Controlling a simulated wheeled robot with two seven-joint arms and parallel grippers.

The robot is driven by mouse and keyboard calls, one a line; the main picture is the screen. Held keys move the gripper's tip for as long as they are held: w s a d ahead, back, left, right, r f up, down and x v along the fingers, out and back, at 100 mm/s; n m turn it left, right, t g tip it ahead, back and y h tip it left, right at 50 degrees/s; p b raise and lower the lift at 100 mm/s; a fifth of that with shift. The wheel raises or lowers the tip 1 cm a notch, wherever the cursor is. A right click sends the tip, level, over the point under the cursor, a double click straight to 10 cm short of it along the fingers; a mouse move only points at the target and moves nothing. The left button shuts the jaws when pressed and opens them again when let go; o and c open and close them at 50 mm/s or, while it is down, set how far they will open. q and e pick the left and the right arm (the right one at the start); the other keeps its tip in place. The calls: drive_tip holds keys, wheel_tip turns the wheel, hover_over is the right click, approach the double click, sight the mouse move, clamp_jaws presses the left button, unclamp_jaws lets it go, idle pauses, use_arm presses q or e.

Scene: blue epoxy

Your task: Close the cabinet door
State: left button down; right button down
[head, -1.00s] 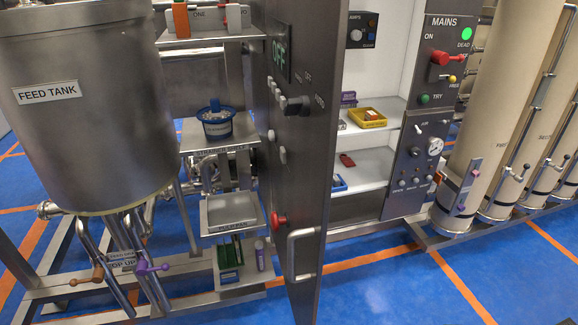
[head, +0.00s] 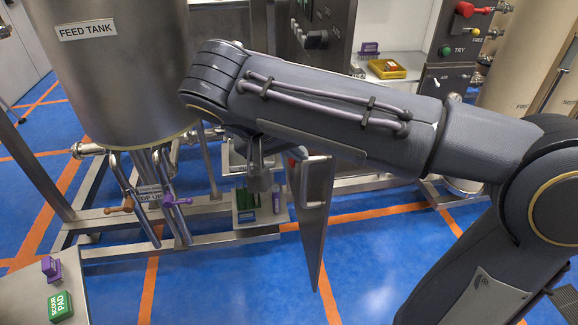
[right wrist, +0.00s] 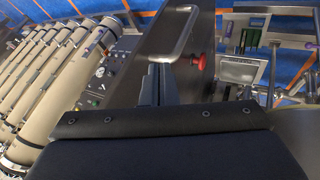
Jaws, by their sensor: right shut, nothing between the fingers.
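The grey metal cabinet door (head: 314,210) stands open, swung out toward me. My right arm hides its middle, with its lower corner and top panel showing. In the right wrist view the door face (right wrist: 190,95) carries a bar handle (right wrist: 172,32) and a red knob (right wrist: 201,61). My right gripper (head: 259,180) hangs just left of the door, on its outer face side. Its shut, empty fingers (right wrist: 154,85) show in the right wrist view close to the door face, below the handle. I cannot tell whether they touch it. My left gripper is out of view.
The feed tank (head: 110,70) stands left of the door on a steel frame. The cabinet shelf behind holds a yellow tray (head: 387,69). A mains panel (head: 455,50) and tan columns stand right. Blue floor (head: 365,265) is clear in front.

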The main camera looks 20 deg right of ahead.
approach(325, 176)
drive_tip(key=x, duration=0.4)
drive_tip(key=shift+w+d+f, duration=0.15)
drive_tip(key=shift+f, duration=0.15)
